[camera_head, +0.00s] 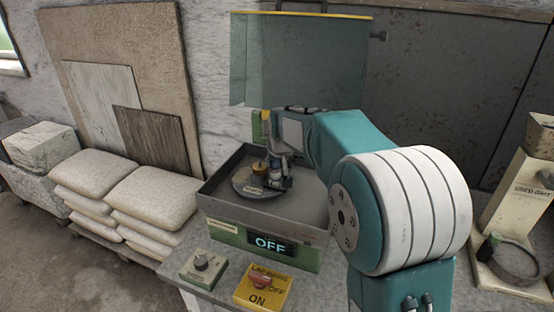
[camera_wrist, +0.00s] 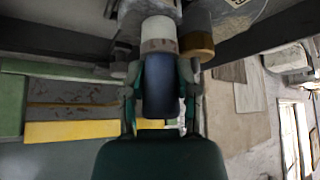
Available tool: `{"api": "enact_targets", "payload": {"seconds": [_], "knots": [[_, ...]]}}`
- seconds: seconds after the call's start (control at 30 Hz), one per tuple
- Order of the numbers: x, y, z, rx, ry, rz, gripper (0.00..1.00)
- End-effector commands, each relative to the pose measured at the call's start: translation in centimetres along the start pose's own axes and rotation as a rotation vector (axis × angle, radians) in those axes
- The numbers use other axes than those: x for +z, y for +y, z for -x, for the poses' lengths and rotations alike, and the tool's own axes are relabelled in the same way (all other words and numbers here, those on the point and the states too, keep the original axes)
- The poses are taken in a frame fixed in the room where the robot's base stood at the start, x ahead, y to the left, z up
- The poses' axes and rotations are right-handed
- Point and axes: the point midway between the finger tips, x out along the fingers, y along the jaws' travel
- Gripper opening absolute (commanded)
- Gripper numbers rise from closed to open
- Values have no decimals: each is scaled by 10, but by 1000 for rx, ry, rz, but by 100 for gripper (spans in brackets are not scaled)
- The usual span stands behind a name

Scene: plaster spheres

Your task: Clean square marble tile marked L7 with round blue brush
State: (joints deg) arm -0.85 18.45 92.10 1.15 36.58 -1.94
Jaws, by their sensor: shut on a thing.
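My gripper (camera_head: 276,176) is low inside a grey tray-like machine, over a round grey disc (camera_head: 246,188). In the wrist view my gripper (camera_wrist: 160,78) is shut on a dark blue cylindrical piece (camera_wrist: 160,88), which looks like the round blue brush's body. A white cylindrical part (camera_wrist: 158,32) extends beyond it; whether this is the brush's end or a separate thing, I cannot tell. A brown-gold knob-like piece (camera_head: 259,166) stands on the disc, close beside the gripper. I cannot make out a square marble tile marked L7.
The machine's grey walls (camera_head: 222,172) surround the disc; its front display (camera_head: 270,244) reads OFF. A knob box (camera_head: 202,265) and a yellow switch box (camera_head: 262,288) stand in front. Slabs (camera_head: 150,138) and sacks (camera_head: 95,168) are at left, a beige stand (camera_head: 522,205) at right.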

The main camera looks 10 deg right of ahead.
Motion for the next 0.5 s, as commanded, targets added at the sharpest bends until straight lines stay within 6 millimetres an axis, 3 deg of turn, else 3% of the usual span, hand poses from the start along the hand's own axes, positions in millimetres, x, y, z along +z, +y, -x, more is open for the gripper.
{"api": "enact_targets", "payload": {"seconds": [0.5], "knots": [[-7, 7, -5, 1, 0, -1, 0]]}}
